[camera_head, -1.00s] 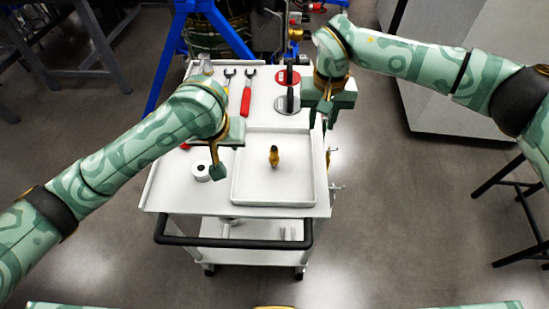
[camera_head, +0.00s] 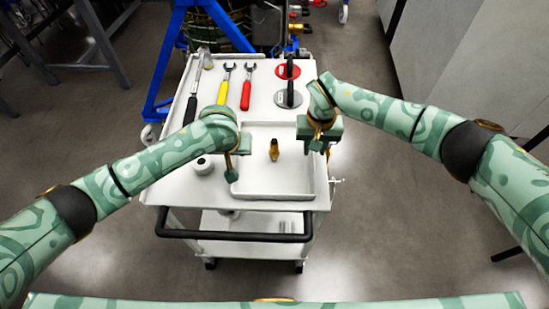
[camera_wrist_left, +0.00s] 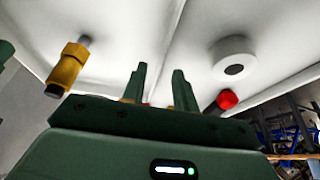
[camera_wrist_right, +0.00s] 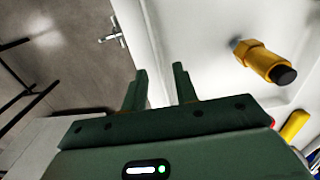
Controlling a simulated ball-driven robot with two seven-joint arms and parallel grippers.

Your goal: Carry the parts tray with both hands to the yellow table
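The white parts tray (camera_head: 272,192) lies on top of a white cart, with a brass-coloured fitting (camera_head: 274,150) standing in it. The fitting also shows in both wrist views, left (camera_wrist_left: 68,68) and right (camera_wrist_right: 264,60). My left gripper (camera_head: 233,172) is at the tray's left wall, fingers pointing down. In the left wrist view its fingers (camera_wrist_left: 160,85) are apart, with the wall line running between them. My right gripper (camera_head: 318,150) is at the tray's right wall. Its fingers (camera_wrist_right: 160,85) are also apart around the wall line. Contact cannot be told. No yellow table is in view.
The cart (camera_head: 180,190) also holds a white roll (camera_head: 202,166), a red-handled wrench (camera_head: 246,95), a yellow-handled wrench (camera_head: 223,92) and two round-based black-handled items (camera_head: 289,97). A black push bar (camera_head: 235,236) faces me. A blue stand (camera_head: 175,60) is behind.

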